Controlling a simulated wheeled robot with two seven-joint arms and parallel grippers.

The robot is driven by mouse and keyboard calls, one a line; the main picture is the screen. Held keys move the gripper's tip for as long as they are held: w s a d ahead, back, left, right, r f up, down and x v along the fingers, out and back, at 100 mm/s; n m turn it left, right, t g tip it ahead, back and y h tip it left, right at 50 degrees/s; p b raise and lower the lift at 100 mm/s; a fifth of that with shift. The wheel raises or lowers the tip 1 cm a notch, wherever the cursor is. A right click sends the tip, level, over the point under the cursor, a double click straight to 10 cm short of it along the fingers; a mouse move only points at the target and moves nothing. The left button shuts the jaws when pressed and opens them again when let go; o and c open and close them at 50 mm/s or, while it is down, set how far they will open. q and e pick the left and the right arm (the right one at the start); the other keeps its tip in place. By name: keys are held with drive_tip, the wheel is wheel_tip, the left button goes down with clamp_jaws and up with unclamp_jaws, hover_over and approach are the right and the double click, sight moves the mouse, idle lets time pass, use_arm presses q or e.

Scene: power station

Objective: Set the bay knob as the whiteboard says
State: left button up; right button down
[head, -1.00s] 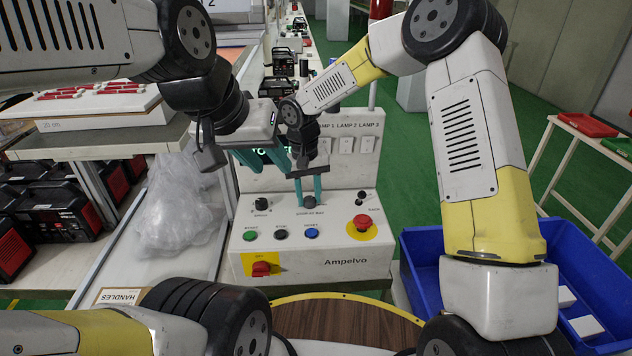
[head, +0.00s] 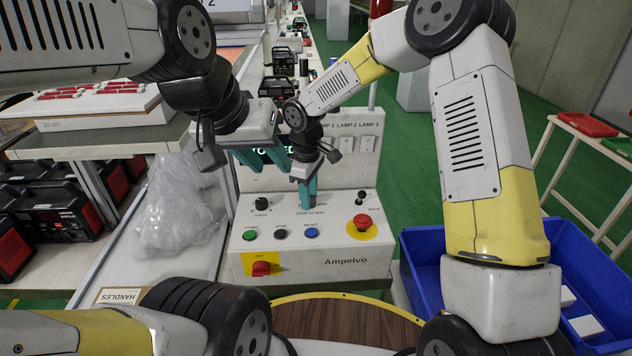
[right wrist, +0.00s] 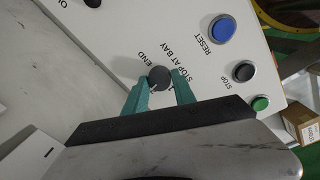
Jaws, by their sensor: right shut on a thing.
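The control box (head: 340,262) marked Ampelvo carries the bay knob, a small dark round knob (right wrist: 159,77) above the "STOP AT BAY" label. In the right wrist view my right gripper (right wrist: 160,83) has one teal finger on each side of the knob and is shut on it. The "END" mark shows beside the knob; its pointer is not clear. In the head view my right gripper (head: 308,205) points down at the panel and hides the knob. My left gripper (head: 262,160) is open and empty in front of the upright lamp panel, covering part of its display. I see no readable whiteboard.
Green, black and blue buttons (head: 312,233) lie just in front of the knob. A red emergency button (head: 362,222) is at right, another dark knob (head: 262,204) at left, and a red switch (head: 262,268) on the front face. A blue bin (head: 412,262) stands at right.

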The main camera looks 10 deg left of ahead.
drive_tip(key=n, duration=0.7)
drive_tip(key=shift+y, duration=0.3)
drive_tip(key=n, duration=0.4)
drive_tip(key=shift+d, duration=0.1)
drive_tip(key=shift+n, duration=1.9)
drive_tip(key=c, duration=1)
unclamp_jaws()
drive_tip(key=shift+c, duration=0.2)
drive_tip(key=r, duration=0.8)
drive_tip(key=shift+s+d, duration=0.1)
drive_tip(key=shift+d, duration=0.1)
drive_tip(key=shift+f, duration=0.1)
